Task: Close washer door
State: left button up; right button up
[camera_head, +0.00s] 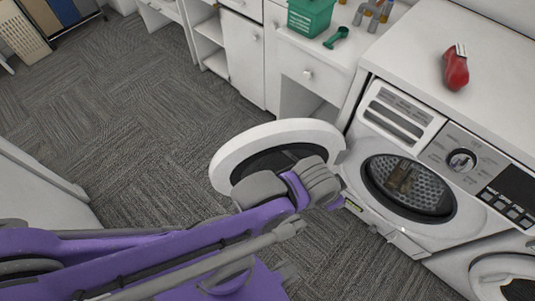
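The washer (447,135) is a white front-loading machine at the right. Its round door (238,145), a white ring with dark glass, stands swung open to the left of the drum opening (425,185). Something brown shows inside the drum. My purple and grey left arm reaches in from the left, in front of the door's lower part. Its end, with the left gripper (335,202), is between the door and the washer front. The fingers are too small and hidden to tell whether they are open, or whether they touch the door. My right gripper is not in view.
A second round door (485,275) shows at the lower right. White cabinets (243,50) hold a green container (308,15), green scoop (336,38) and small bottles (375,12). Grey carpet (130,110) is clear at left.

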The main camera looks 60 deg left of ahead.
aim_at(275, 146)
jog(key=k+j+z, duration=0.2)
jog(key=j, duration=0.25)
jog(key=k+j+z, duration=0.2)
jog(key=k+j, duration=0.2)
jog(key=k+j+z, duration=0.15)
jog(key=j, duration=0.2)
jog(key=k+j+z, duration=0.1)
jog(key=j, duration=0.25)
jog(key=k+j+z, duration=0.15)
jog(key=j, duration=0.2)
jog(key=k+j+z, duration=0.1)
jog(key=j, duration=0.25)
jog(key=k+j+z, duration=0.15)
jog(key=j, duration=0.2)
jog(key=j+z, duration=0.1)
jog(key=j, duration=0.25)
jog(key=k+j+z, duration=0.1)
jog(key=j, duration=0.4)
jog(key=k+j, duration=0.1)
jog(key=j, duration=0.35)
jog(key=k, duration=0.2)
jog(key=u, duration=0.05)
